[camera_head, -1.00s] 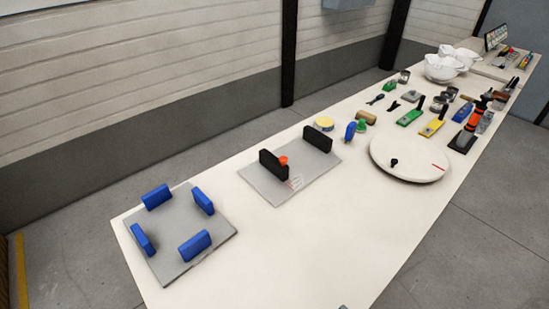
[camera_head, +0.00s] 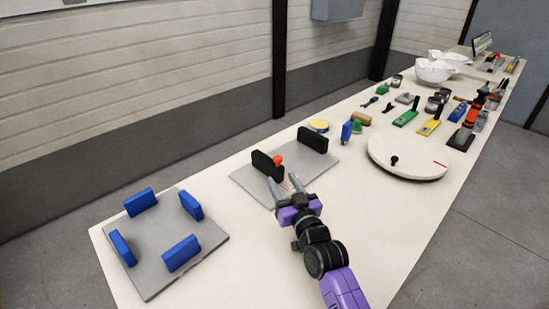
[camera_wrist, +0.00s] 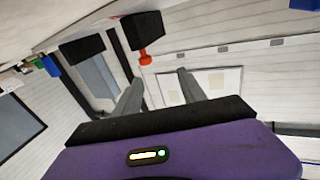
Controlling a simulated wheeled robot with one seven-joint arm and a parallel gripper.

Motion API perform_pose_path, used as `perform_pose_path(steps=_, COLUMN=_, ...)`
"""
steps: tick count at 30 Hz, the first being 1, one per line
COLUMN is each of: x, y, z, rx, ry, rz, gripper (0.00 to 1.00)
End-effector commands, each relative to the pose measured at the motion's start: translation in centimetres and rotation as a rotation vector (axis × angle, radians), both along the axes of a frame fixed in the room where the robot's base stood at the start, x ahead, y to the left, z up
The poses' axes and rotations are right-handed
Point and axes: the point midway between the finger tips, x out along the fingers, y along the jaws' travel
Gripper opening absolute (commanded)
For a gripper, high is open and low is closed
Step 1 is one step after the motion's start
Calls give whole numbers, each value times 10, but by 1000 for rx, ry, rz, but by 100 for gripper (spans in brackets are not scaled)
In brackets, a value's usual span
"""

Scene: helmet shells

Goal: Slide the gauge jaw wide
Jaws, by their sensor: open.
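The gauge is a grey plate (camera_head: 247,184) with two upright black jaws. The near-left black jaw (camera_head: 266,166) carries an orange knob (camera_head: 278,159); the other black jaw (camera_head: 313,139) stands apart at the far right end. My gripper (camera_head: 283,184) is open and empty, its two grey fingers at the front of the knobbed jaw. In the wrist view the orange knob (camera_wrist: 145,57) and its black jaw (camera_wrist: 142,31) show beyond the fingertips (camera_wrist: 158,77), with the other black jaw (camera_wrist: 82,48) to the left. I cannot tell whether a finger touches the knob.
A grey plate with several blue blocks (camera_head: 182,253) lies at the table's left end. A white round turntable (camera_head: 408,158) with a small black knob stands to the right. Tools, tins and white helmet shells (camera_head: 434,71) fill the far end. The table front between is clear.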

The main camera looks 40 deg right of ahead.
Motion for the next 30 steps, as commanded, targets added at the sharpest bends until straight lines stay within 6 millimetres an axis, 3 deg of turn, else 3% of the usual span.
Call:
perform_pose_path(steps=3, x=27, y=-25, z=-2, rx=-13, ry=21, rz=-4, gripper=49)
perform_pose_path(steps=9, x=50, y=-47, z=-2, rx=-24, ry=52, rz=-4, gripper=49)
perform_pose_path(steps=14, x=60, y=-53, z=-1, rx=-26, ry=59, rz=-2, gripper=49)
perform_pose_path(steps=24, x=106, y=-69, z=-2, rx=-26, ry=58, rz=-1, gripper=49)
perform_pose_path(steps=30, x=123, y=-77, z=-2, rx=-26, ry=58, rz=-3, gripper=49)
